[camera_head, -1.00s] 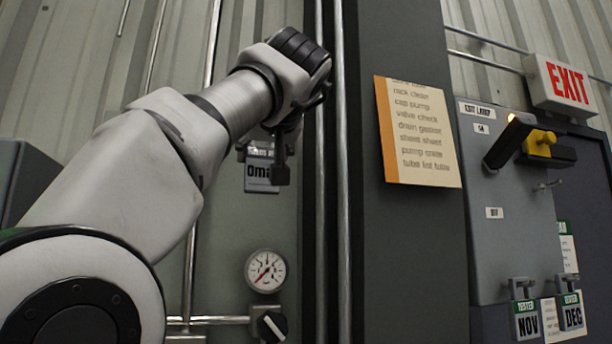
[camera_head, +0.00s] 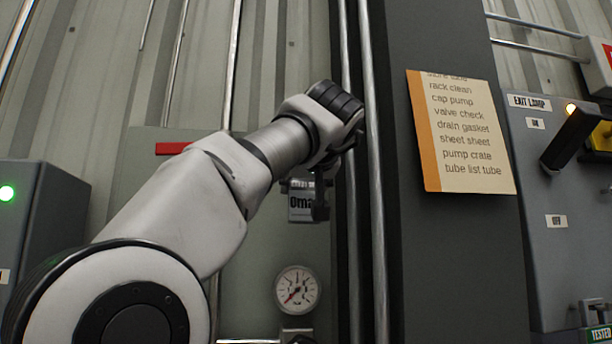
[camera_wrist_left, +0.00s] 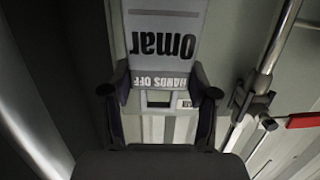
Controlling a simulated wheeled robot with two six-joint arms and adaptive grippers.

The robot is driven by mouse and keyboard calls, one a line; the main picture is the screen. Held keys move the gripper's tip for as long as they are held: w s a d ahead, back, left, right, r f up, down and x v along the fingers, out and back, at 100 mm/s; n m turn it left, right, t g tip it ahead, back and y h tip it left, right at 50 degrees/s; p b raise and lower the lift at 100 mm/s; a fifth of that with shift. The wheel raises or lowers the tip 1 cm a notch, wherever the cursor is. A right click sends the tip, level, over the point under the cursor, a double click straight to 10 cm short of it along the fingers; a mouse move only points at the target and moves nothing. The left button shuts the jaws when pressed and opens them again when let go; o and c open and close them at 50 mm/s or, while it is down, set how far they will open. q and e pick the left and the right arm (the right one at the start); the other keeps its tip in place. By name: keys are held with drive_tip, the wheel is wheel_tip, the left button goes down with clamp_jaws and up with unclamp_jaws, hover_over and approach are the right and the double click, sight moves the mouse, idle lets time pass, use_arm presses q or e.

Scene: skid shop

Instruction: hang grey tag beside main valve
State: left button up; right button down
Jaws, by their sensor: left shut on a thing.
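A grey tag reading "Omar" and "HANDS OFF" (camera_wrist_left: 165,42) is held between the fingertips of my left gripper (camera_wrist_left: 160,95). In the head view the tag (camera_head: 302,205) hangs below my left wrist, in front of the greenish-grey panel and partly covered by the dark fingers (camera_head: 320,200). It looks clear of the panel, though the exact gap is hard to tell. A red lever on a pipe fitting shows in the wrist view (camera_wrist_left: 305,120). A red bar (camera_head: 172,149) shows left of my arm in the head view. I cannot read a main valve label. My right gripper is not seen.
A round gauge (camera_head: 298,289) is below the tag. Vertical pipes (camera_head: 372,200) and a dark column (camera_head: 430,260) stand close right of my gripper. A paper list (camera_head: 465,135) is on the column. A switch box (camera_head: 550,245) is at the right, a grey box with a green light (camera_head: 50,220) at the left.

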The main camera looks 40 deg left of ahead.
use_arm(q)
drive_tip(key=shift+s+a+r, duration=0.2)
drive_tip(key=shift+a+r, duration=0.05)
drive_tip(key=shift+a, duration=0.05)
drive_tip(key=shift+a+p, duration=0.25)
drive_tip(key=shift+p, duration=0.1)
drive_tip(key=p+x, duration=0.1)
drive_tip(key=x, duration=0.1)
drive_tip(key=f+x, duration=0.1)
drive_tip(key=x, duration=0.1)
drive_tip(key=shift+w+f+p, duration=0.1)
drive_tip(key=shift+w+p, duration=0.25)
drive_tip(key=shift+w, duration=0.05)
drive_tip(key=shift+s, duration=0.1)
drive_tip(key=o, duration=0.9)
